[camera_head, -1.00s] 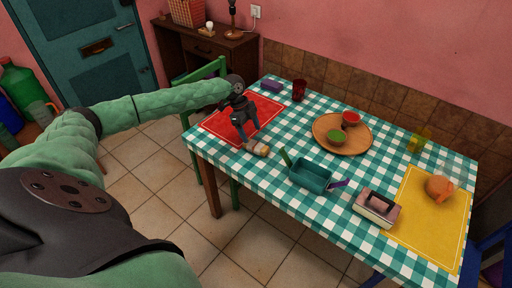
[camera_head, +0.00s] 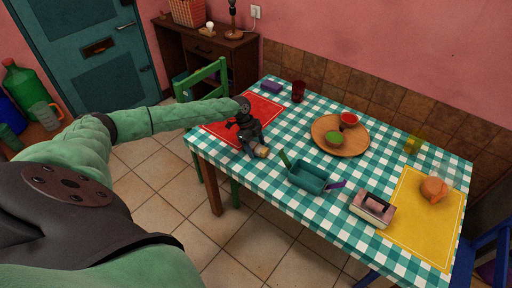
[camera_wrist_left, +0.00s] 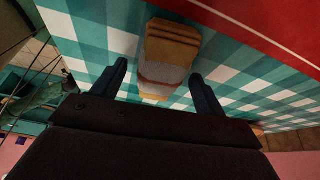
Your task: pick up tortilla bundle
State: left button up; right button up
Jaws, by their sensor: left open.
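The tortilla bundle (camera_head: 262,152) lies on the green checked tablecloth near the table's front left edge, just off the red placemat. It is tan with a pale band around its middle, which shows in the left wrist view (camera_wrist_left: 165,72). My left gripper (camera_head: 254,149) is at the bundle and partly hides it in the head view. In the left wrist view the left gripper (camera_wrist_left: 160,84) is open, with one finger on each side of the bundle's banded part and gaps between fingers and bundle. My right gripper is not in view.
A teal tray (camera_head: 306,178) with a handle stands just right of the bundle. A pink and grey box-like item (camera_head: 372,209) and a yellow placemat (camera_head: 415,230) lie farther right. A round wooden board (camera_head: 352,143) holds green and red bowls. A dark red cup (camera_head: 298,91) stands at the back.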

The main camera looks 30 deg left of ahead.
pick_arm(q)
jog(key=shift+f, duration=0.2)
jog(key=shift+f, duration=0.1)
dwell(0.4)
jog(key=shift+c, duration=0.4)
jog(key=c, duration=1.1)
